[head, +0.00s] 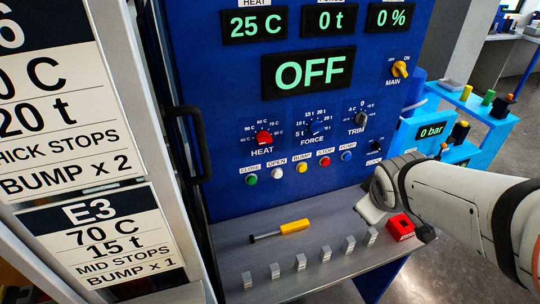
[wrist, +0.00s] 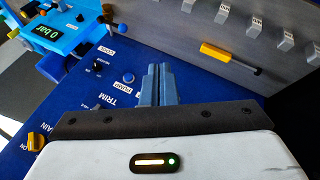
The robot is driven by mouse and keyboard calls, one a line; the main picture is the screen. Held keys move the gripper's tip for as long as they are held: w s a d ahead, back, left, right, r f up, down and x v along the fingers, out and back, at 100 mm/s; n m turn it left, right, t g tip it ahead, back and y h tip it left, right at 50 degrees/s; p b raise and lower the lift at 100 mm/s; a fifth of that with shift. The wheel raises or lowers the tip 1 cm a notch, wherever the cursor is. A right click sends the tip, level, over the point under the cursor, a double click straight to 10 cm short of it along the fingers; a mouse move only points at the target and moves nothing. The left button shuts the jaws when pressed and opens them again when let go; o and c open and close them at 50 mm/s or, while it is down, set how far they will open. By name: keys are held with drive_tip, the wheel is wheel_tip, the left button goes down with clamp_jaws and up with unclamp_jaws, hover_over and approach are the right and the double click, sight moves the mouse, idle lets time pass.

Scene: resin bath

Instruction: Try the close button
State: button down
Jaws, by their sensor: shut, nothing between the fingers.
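The close button is a green round button (head: 251,180) under a CLOSE label, at the left end of a row of buttons on the blue panel (head: 235,110) in the head view. I cannot see it in the wrist view. My gripper (wrist: 158,70) shows its two grey-blue fingers together and empty in the wrist view, in front of the panel near the blue pump button (wrist: 128,76). In the head view my arm comes in from the right and the fingertips cannot be made out. The green button is well to the left of my arm. The large display (head: 308,72) reads OFF.
White, yellow, red and blue buttons follow the green one rightward. Below, a grey shelf (head: 235,262) holds a yellow-handled screwdriver (head: 280,231), several metal blocks and a red box (head: 400,226). A black handle (head: 188,145) stands left of the panel. The yellow MAIN knob (head: 400,69) is upper right.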

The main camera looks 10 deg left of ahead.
sight(252, 180)
drive_tip(key=w+a+f+n+t+y+b, duration=0.1)
drive_tip(key=w+a+f+n+y+b, duration=0.15)
drive_tip(key=w+a+f+n, duration=0.5)
drive_tip(key=s+a+f+n+g+y, duration=0.1)
drive_tip(key=a+f+n+y, duration=0.2)
drive_tip(key=a+n, duration=0.4)
drive_tip(key=s+a+f+n+g+y, duration=0.1)
drive_tip(key=s+a+f+n+y, duration=0.1)
drive_tip(key=a+n, duration=0.5)
drive_tip(key=a+f+y, duration=0.1)
drive_tip(key=a, duration=0.2)
drive_tip(key=shift+s+f+b, duration=0.15)
drive_tip(key=shift+s+b, duration=0.15)
drive_tip(key=shift+b, duration=0.1)
drive_tip(key=w+a+p, duration=0.2)
drive_tip(key=w+a, duration=0.2)
drive_tip(key=w, duration=0.3)
drive_tip(key=shift+w+a+p, duration=0.3)
drive_tip(key=shift+p, duration=0.1)
drive_tip(key=shift+w, duration=0.1)
